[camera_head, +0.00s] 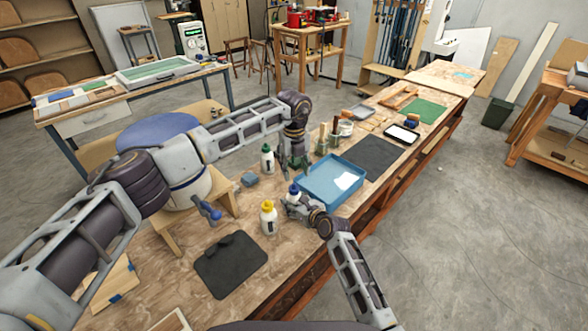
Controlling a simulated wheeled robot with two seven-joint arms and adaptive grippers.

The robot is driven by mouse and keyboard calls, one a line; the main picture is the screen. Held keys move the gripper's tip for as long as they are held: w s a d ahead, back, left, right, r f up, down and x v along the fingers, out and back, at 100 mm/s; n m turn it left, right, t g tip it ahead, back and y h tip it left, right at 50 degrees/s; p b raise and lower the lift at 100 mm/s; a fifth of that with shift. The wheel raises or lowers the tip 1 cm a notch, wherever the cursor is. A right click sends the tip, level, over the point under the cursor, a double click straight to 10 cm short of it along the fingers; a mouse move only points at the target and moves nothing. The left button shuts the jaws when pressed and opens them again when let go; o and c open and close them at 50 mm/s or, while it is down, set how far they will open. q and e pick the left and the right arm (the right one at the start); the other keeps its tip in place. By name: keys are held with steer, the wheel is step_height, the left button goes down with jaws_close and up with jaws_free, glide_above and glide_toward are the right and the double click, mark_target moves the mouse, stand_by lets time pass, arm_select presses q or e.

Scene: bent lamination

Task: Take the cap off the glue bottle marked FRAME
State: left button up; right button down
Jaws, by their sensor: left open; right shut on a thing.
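Three white glue bottles with coloured caps stand around the near part of the workbench. One has a green cap (267,158), one a yellow cap (268,218), and one a blue cap (293,189). The labels are too small to read, so I cannot tell which says FRAME. My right gripper (296,204) comes in from the lower right and is shut on the blue-capped bottle, mostly hiding its body. My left gripper (292,164) points down, open, behind the blue-capped bottle and to the right of the green-capped one. Its fingertips are hard to make out.
A blue tray (319,196) with a white sheet lies just right of the grippers. A dark mat (231,265) lies in front, and a small blue block (250,180) lies left. Brushes and pots (334,135) stand behind the tray. A dark grey sheet (368,159) lies farther right.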

mark_target(294, 184)
arm_select(q)
steer(key=m, duration=0.4)
steer(key=shift+s, duration=0.1)
steer(key=m, duration=0.4)
steer(key=shift+a+m, duration=0.1)
steer(key=shift+m, duration=0.3)
steer(key=m, duration=0.4)
steer(key=shift+s, duration=0.1)
steer(key=m, duration=0.4)
steer(key=shift+a, duration=0.1)
steer(key=shift+m, duration=0.3)
steer(key=shift+f, duration=0.15)
steer(key=shift+f, duration=3.85)
steer(key=shift+c, duration=0.2)
